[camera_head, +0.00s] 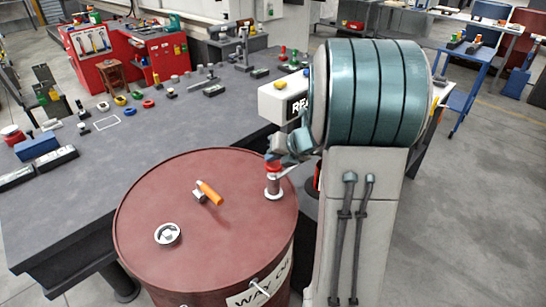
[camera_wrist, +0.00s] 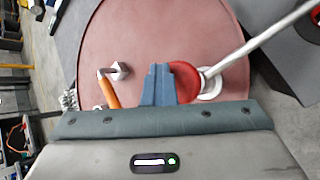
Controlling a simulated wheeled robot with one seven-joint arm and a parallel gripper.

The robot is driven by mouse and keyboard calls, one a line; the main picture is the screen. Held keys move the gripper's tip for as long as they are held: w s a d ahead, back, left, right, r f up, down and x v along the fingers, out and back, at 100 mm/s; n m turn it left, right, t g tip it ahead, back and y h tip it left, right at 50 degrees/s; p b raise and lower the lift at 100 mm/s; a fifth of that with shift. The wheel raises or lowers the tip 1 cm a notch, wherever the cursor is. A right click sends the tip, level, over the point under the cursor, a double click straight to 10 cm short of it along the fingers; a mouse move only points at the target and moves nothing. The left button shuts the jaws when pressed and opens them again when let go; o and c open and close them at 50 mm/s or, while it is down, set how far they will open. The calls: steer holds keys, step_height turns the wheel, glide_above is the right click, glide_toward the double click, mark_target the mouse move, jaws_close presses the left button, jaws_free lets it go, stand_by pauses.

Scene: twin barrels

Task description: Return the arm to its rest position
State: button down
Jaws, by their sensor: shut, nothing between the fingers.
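My gripper (camera_wrist: 158,72) is shut and empty in the wrist view, its two blue-grey fingers together. It points over the dark red barrel top (camera_wrist: 150,30), just beside a red round cap (camera_wrist: 186,76); I cannot tell whether they touch. In the head view my gripper (camera_head: 290,148) is small and partly hidden near my large teal arm joint. The red-topped fitting (camera_head: 273,182) stands on the right part of the barrel lid (camera_head: 240,175), directly below my gripper.
An orange-handled valve (camera_head: 208,192) and a round metal cap (camera_head: 168,234) sit on the lid. A long light rod (camera_wrist: 265,35) runs from the red cap. A grey workbench (camera_head: 110,150) with several small parts stands behind; open floor (camera_head: 470,210) lies right.

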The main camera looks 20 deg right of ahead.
steer(key=shift+s+f, duration=0.1)
steer(key=shift+s, duration=0.15)
steer(key=shift+s+d, duration=0.1)
steer(key=shift+s, duration=0.15)
steer(key=shift+s+r, duration=0.15)
steer(key=shift+r, duration=0.15)
steer(key=s+a+r+n+g, duration=0.35)
steer(key=s+a+n, duration=0.7)
steer(key=n, duration=0.75)
steer(key=s+r+n+g+h, duration=0.1)
steer(key=s+n+h, duration=0.3)
steer(key=s+n, duration=0.8)
steer(key=n, duration=0.9)
steer(key=shift+s+a, duration=0.2)
steer(key=shift+a, duration=0.1)
steer(key=shift+g, duration=0.25)
